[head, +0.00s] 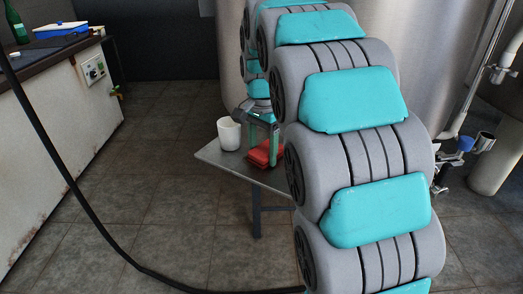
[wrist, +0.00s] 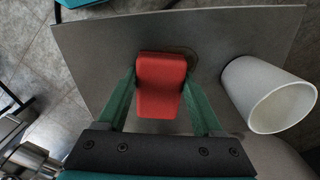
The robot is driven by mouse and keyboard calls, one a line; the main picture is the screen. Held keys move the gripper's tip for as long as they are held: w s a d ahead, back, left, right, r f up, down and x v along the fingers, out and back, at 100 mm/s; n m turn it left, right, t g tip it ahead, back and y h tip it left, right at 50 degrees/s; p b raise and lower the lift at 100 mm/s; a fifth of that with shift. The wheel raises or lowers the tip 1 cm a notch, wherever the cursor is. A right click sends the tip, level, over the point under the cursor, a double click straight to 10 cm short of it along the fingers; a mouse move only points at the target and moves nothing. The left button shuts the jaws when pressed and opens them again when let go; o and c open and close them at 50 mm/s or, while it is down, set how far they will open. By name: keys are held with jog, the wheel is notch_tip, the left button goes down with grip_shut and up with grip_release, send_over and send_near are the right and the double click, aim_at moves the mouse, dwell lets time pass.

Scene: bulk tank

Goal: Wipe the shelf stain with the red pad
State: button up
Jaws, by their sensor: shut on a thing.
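The red pad (wrist: 160,85) is between the green fingers of my gripper (wrist: 160,76) in the wrist view, and the gripper is shut on it. In the head view the pad (head: 265,152) is low at the grey shelf (head: 225,161), under my gripper (head: 263,136). I cannot tell for sure whether it presses on the shelf. A faint brownish stain (wrist: 191,55) shows on the shelf beside the pad's far right corner in the wrist view. The pad hides part of that area.
A white cup (wrist: 268,95) stands on the shelf to the right of the pad in the wrist view; in the head view the cup (head: 229,133) is left of my gripper. A large steel tank (head: 425,50) rises behind. A black hose (head: 75,185) crosses the left side.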

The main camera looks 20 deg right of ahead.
aim_at(251, 150)
jog(key=shift+w+a+f, duration=0.1)
jog(key=shift+w+a, duration=0.2)
jog(key=shift+a, duration=0.4)
jog(key=shift+w+a, duration=0.25)
jog(key=shift+a, duration=0.45)
jog(key=shift+w+a+p, duration=0.25)
jog(key=shift+a, duration=0.6)
jog(key=shift+w+a+p, duration=0.25)
jog(key=shift+a, duration=0.6)
jog(key=shift+r+p, duration=0.8)
jog(key=shift+r, duration=2.3)
notch_tip(251, 150, up, 3)
